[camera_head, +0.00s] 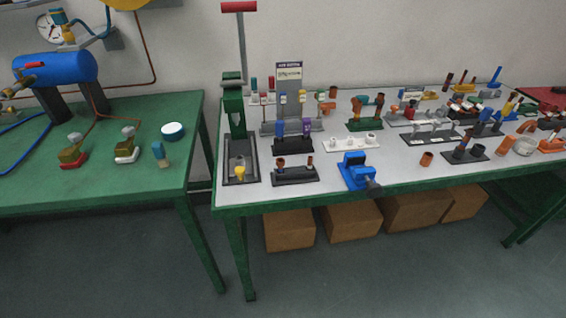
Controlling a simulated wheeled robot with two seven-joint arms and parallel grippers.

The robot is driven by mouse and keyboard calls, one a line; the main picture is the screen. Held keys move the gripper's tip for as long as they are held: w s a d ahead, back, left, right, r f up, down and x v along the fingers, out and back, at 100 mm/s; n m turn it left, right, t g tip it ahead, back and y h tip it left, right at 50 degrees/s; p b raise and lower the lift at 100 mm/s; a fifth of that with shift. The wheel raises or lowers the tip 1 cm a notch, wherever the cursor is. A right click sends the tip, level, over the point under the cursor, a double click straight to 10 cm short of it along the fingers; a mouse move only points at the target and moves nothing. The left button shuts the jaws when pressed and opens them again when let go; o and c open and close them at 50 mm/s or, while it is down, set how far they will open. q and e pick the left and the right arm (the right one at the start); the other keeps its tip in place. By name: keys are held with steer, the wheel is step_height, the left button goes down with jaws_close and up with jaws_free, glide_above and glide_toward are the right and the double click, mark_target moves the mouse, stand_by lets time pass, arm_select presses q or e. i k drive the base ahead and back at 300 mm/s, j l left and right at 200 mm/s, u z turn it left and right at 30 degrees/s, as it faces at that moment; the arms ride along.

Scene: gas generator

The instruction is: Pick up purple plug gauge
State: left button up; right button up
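A small purple piece (307,127), which looks like the purple plug gauge, stands upright at the right end of a dark holder (292,146) on the grey-topped table. A blue piece stands beside it to its left in the same holder. The lower part of the purple piece is hidden in the holder. Neither of my grippers shows in the head view.
A green press (235,120) stands left of the holder. A dark block (295,176) and a blue vise (356,170) sit in front, near the table edge. A white rack (351,142) is to the right. A green table (100,165) stands at left.

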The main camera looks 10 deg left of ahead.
mark_target(306, 121)
steer(key=i+l, duration=0.5)
steer(key=i+l+u, duration=0.1)
steer(key=i+l, duration=0.4)
steer(key=l, duration=0.2)
